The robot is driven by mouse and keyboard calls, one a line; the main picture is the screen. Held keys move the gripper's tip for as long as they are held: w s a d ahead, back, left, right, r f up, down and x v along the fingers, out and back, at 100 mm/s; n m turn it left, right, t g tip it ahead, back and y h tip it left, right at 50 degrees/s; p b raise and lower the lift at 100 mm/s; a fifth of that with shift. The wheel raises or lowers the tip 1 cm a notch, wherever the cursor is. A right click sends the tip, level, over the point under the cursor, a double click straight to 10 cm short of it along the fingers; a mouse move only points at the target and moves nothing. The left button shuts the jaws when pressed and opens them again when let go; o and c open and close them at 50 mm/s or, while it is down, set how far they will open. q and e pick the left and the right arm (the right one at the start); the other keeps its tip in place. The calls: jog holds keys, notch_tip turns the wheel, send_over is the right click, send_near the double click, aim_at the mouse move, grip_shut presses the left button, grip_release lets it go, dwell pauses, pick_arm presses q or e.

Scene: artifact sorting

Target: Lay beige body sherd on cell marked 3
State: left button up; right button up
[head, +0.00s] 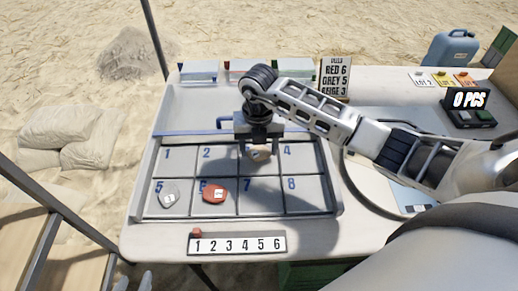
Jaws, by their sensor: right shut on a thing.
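The beige body sherd (262,156) is between the fingers of my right gripper (258,160), which is shut on it. The gripper points down over the cell marked 3 (248,173) of the tray and hides its number. I cannot tell whether the sherd touches the cell floor. A grey sherd (168,195) lies in cell 5 and a red sherd (214,192) with a white label lies in cell 6. At the bottom left edge, grey tips that look like my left gripper (134,282) barely show; their opening is unclear.
Cells 1, 2, 4, 7 and 8 of the tray (148,210) look empty. A number strip (237,244) lies in front. A sign (336,76) reads red 6, grey 5, beige 3. Lidded boxes (198,72) stand behind.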

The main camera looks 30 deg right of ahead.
aim_at(259, 153)
jog(key=shift+f, duration=0.8)
jog(key=shift+f, duration=0.2)
jog(key=o, duration=0.7)
jog(key=shift+r, duration=0.1)
notch_tip(259, 153, up, 12)
jog(key=shift+r, duration=0.15)
